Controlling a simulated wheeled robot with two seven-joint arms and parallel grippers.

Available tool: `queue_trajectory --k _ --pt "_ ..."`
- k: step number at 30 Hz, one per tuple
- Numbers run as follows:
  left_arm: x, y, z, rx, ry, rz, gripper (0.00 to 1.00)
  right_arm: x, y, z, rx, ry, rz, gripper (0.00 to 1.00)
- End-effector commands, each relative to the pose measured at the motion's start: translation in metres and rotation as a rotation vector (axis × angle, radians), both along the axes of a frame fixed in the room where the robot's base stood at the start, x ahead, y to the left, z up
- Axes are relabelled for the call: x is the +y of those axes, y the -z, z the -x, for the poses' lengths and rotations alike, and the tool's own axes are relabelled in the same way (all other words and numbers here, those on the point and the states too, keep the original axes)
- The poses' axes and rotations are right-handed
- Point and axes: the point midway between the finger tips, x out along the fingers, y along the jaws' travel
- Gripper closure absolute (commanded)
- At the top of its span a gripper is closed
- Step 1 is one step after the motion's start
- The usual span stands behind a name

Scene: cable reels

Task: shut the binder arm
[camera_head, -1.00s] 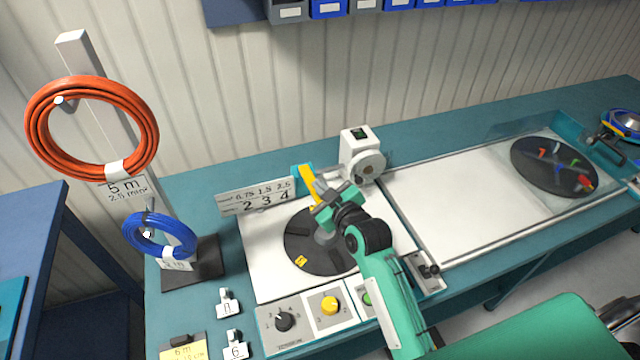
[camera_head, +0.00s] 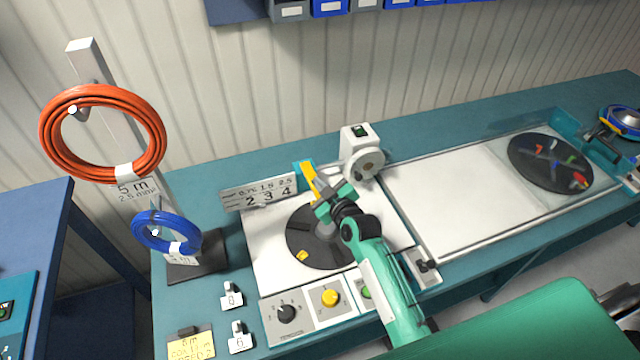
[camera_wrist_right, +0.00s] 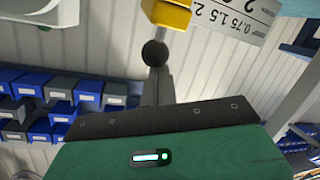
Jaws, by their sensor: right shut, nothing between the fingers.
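The binder arm (camera_head: 309,178) is a yellow bar on a teal mount at the back edge of the dark round reel plate (camera_head: 308,244). It stands raised above the plate and leans toward my right gripper. My right gripper (camera_head: 326,198) is shut and empty over the back of the plate, close to the arm's near end. In the right wrist view the yellow end of the arm (camera_wrist_right: 166,13) and a dark ball knob (camera_wrist_right: 154,53) show just beyond my fingers. I cannot tell whether they touch. My left gripper is out of view.
A number sign (camera_head: 258,193) stands left of the arm, and a white measuring unit (camera_head: 361,152) to its right. A control panel (camera_head: 306,312) lies in front. Orange (camera_head: 103,132) and blue (camera_head: 165,232) cable coils hang on a stand at left. The white board at right is mostly clear.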

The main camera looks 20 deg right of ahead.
Motion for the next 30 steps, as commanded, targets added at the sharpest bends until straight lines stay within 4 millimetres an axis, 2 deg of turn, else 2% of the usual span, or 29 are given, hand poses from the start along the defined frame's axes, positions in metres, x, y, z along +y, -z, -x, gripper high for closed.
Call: queue_trajectory --k 5,12,18,30 --pt "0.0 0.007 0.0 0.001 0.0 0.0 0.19 0.0 0.005 0.001 -0.01 0.001 0.0 1.0" --pt "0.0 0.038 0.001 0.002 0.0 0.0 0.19 -0.001 0.023 0.007 -0.084 -0.001 0.0 1.0" --pt "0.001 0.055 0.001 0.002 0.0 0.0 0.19 0.0 0.03 0.011 -0.142 0.0 -0.005 1.0" --pt "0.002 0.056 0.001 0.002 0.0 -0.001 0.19 0.0 0.029 0.012 -0.16 -0.001 -0.006 1.0"
